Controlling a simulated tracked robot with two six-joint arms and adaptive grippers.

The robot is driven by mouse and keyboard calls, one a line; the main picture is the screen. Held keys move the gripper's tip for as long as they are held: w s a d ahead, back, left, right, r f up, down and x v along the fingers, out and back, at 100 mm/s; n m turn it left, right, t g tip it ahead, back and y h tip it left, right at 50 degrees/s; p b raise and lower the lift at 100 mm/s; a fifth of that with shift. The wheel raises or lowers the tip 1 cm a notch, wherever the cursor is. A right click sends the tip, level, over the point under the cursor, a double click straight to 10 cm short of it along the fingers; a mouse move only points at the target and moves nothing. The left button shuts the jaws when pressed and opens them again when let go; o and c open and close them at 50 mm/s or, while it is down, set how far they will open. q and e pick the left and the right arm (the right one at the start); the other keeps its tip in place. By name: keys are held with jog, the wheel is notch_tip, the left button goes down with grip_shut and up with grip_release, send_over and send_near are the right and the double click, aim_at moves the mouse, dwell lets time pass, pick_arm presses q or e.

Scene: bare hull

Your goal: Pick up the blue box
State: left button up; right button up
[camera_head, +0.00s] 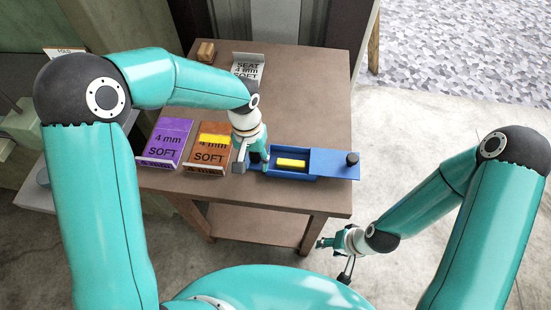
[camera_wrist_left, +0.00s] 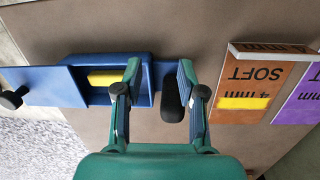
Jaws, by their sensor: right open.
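The blue box (camera_head: 330,165) lies on the brown table, a shallow open tray with a flat extension and a black knob at its right end in the head view. A yellow block (camera_head: 291,163) lies inside it. In the left wrist view the blue box (camera_wrist_left: 60,84) spans the left half. My left gripper (camera_head: 251,163) is open at the box's left end. In the left wrist view my left gripper (camera_wrist_left: 160,82) has a dark knob (camera_wrist_left: 172,98) between its fingers; contact cannot be told. My right gripper (camera_head: 332,260) is open and empty, beyond the table's front right corner.
On the table (camera_head: 310,85), a purple SOFT case (camera_head: 165,140) and an orange SOFT case (camera_head: 205,158) with a yellow patch lie left of my left gripper. A grey labelled case (camera_head: 247,68) and a small wooden block (camera_head: 206,51) are behind. The table's back right is clear.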

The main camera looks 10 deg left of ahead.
pick_arm(q)
jog(key=shift+n+t+y, duration=0.4)
jog(key=shift+n, duration=0.1)
jog(key=w+r, duration=0.1)
jog(key=r, duration=0.1)
jog(key=w+a+r, duration=0.1)
jog(key=w+r, duration=0.3)
jog(key=r, duration=0.1)
jog(key=shift+w+a+r, duration=0.1)
jog(key=shift+a, duration=0.05)
jog(key=f, duration=1.1)
jog(key=shift+w+f, duration=0.25)
jog(key=shift+c, duration=0.2)
grip_shut()
